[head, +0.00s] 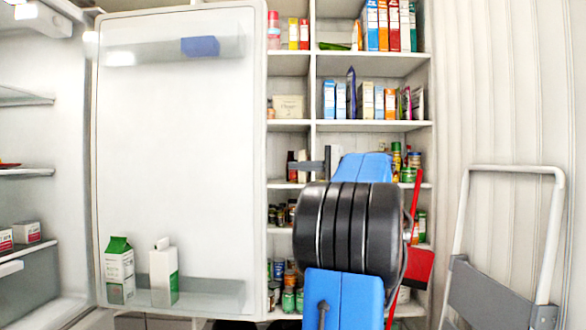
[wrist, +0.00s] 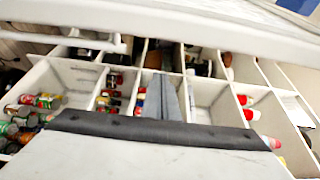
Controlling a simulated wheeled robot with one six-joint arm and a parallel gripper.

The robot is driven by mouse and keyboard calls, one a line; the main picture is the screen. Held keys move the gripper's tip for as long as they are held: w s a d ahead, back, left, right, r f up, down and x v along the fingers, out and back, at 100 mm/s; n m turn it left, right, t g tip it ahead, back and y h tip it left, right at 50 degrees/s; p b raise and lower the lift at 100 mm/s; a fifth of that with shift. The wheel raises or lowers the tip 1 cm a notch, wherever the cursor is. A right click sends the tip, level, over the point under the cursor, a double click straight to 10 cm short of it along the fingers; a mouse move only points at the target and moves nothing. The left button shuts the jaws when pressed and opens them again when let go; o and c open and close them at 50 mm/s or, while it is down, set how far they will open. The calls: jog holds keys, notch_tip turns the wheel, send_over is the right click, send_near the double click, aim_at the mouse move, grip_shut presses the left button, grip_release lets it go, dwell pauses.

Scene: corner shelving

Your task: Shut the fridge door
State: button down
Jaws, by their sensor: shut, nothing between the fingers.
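The fridge (head: 40,190) stands open at the left of the head view. Its white door (head: 180,150) is swung wide out, inner side towards me, with its free edge in front of the shelving. Two cartons (head: 119,270) stand in the lower door bin, and a blue item (head: 200,46) sits in the upper bin.
Shelving (head: 374,126) with boxes, jars and cans stands behind the door and my arm. A folded step ladder (head: 505,290) leans at the right, beside a red dustpan (head: 417,267). The wrist view shows shelf compartments (wrist: 210,100) close by.

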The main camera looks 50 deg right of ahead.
jog(key=w+a, duration=0.5)
jog(key=shift+a, duration=0.3)
jog(key=shift+a, duration=0.15)
dwell(0.5)
